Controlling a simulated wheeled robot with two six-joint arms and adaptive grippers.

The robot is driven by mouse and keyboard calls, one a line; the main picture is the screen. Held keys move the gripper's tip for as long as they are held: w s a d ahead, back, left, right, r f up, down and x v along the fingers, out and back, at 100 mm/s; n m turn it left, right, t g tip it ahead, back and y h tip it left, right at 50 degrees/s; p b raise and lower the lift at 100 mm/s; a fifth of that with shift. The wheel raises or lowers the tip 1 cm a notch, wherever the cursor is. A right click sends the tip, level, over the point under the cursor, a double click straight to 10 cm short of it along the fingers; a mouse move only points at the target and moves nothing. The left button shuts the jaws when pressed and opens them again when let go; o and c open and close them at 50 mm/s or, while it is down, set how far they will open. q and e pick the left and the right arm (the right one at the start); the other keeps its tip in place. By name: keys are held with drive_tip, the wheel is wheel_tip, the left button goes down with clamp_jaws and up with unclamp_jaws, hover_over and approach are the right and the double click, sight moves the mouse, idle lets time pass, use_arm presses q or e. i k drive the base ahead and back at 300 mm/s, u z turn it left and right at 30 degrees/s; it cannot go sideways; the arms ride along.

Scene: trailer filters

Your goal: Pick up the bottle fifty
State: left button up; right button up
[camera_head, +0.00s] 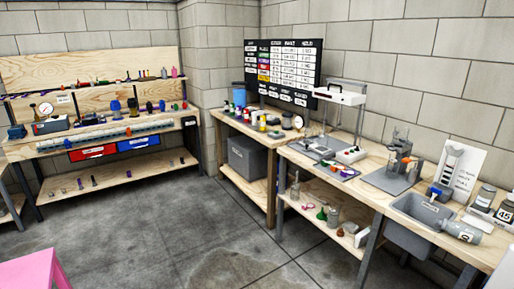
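No bottle with a readable "50" shows. At the right edge of the head view, a grey jar (505,212) stands on the wooden bench, and its label seems to read "45". Another grey jar (485,197) with a pale label stands just behind it; its marking is too small to read. A grey cylindrical bottle (462,232) lies on its side at the right edge of the grey sink basin (408,232). Several small bottles stand on the far bench and lower shelves, with unreadable labels. Neither of my grippers is in view.
The right bench (345,186) holds a metal stand (398,158), a balance tray and small tools. A left workbench (62,146) carries red (92,152) and blue (138,143) drawers. A pink stool or table (35,270) is at lower left. The concrete floor (180,225) between is clear.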

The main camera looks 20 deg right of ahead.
sight(462, 230)
drive_tip(key=z, duration=0.2)
drive_tip(key=i, duration=1.3)
drive_tip(key=z, duration=0.8)
drive_tip(key=i, duration=1.1)
drive_tip(key=z, duration=1.75)
drive_tip(key=i, duration=1.05)
drive_tip(key=z, duration=0.85)
